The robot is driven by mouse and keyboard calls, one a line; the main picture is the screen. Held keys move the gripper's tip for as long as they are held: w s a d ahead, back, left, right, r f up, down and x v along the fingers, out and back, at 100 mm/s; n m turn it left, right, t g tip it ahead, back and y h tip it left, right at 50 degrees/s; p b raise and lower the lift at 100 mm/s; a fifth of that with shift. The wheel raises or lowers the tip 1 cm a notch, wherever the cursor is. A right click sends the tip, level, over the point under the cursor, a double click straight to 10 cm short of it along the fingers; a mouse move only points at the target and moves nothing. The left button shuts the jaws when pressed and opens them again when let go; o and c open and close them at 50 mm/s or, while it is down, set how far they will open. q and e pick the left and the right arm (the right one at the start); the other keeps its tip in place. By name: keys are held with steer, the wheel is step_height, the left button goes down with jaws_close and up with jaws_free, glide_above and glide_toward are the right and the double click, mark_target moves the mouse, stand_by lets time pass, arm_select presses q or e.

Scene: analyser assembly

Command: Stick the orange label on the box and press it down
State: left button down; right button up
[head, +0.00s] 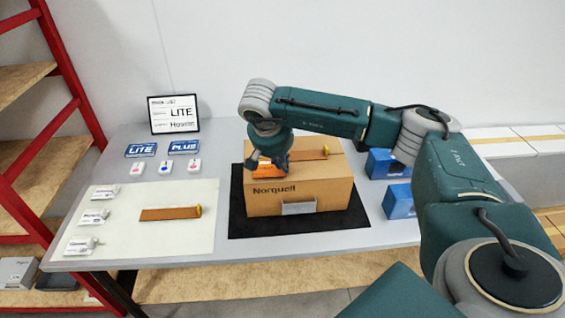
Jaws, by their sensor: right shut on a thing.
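The cardboard box (325,195), printed "Norquell", stands on a black mat (240,226) on the table. The orange label (268,171) shows at the box's upper front edge, above the printed name. My right gripper (270,160) is over the left part of the box, pointing down, and is shut on the orange label. I cannot tell whether the label touches the box. The fingers partly hide the label and the box top. My left gripper is not in view.
Blue boxes (398,201) stand right of the box.

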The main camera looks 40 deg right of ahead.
stand_by(0.8)
steer(key=o, duration=0.8)
steer(key=shift+f, duration=0.1)
steer(key=shift+c, duration=0.2)
step_height(320, 180, up, 7)
steer(key=p, duration=0.4)
steer(key=shift+p, duration=0.4)
